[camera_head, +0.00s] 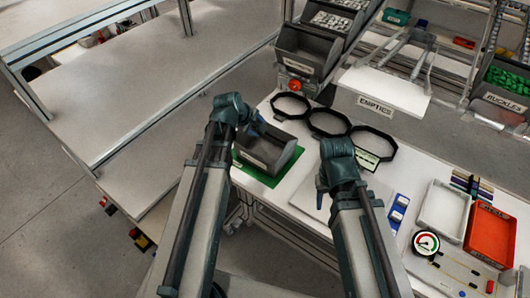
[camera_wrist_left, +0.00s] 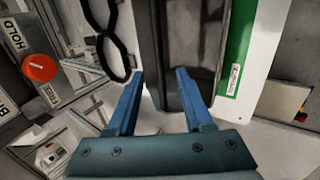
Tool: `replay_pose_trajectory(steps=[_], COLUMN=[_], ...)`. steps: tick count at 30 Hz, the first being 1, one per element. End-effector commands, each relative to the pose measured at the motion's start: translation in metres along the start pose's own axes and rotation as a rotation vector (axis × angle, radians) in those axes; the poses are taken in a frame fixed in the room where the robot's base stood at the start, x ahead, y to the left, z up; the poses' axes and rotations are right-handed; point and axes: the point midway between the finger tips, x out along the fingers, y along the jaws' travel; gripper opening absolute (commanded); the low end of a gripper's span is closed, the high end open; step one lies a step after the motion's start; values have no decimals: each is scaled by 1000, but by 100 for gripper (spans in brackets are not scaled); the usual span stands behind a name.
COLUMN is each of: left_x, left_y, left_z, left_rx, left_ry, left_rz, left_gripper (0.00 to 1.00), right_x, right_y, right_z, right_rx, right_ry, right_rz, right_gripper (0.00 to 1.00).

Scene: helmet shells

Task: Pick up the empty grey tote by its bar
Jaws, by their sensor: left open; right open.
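The grey tote (camera_head: 270,160) stands on a green mat (camera_head: 246,170) on the white bench, with a pale label on its front. No contents show in the visible part of its interior. My left gripper (camera_head: 257,126) is open at the tote's far left edge. In the left wrist view my left gripper's blue fingers (camera_wrist_left: 160,75) are apart, and a dark edge of the tote (camera_wrist_left: 151,45) runs between their tips. I cannot tell whether they touch it or how low they are. My right gripper (camera_head: 320,186) is open, right of the tote above a pale board.
Several black rings (camera_head: 328,122) lie behind the tote. A grey bin (camera_head: 308,52) stands behind them. A white shelf labelled EMPTIES (camera_head: 385,92) overhangs the bench. A white tray (camera_head: 443,210), a red bin (camera_head: 488,235) and a dial gauge (camera_head: 426,243) are at right.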

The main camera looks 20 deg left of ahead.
Motion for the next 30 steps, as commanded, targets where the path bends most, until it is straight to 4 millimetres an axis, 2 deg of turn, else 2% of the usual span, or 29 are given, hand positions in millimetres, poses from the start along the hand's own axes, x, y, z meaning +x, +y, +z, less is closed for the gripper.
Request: replay_pose_trajectory(steps=[1, 6, 17, 27, 30], left_x=[17, 40, 49, 92, 97], left_y=[-3, -2, -1, -2, -1], left_z=[-1, -1, 0, 0, 1], left_rx=[1, 1, 1, 1, 1], left_ry=[0, 1, 1, 1, 1], left_rz=[0, -1, 0, 0, 0], left_gripper=[51, 51, 51, 51, 51], right_x=[16, 35, 41, 77, 80], right_y=[-2, -3, -4, -7, -8], right_z=[-1, -2, -2, -4, -5], right_rx=[0, 0, 0, 0, 0], right_ry=[0, 0, 0, 0, 0], right_rz=[0, 0, 0, 0, 0], right_gripper=[50, 50, 50, 50, 50])
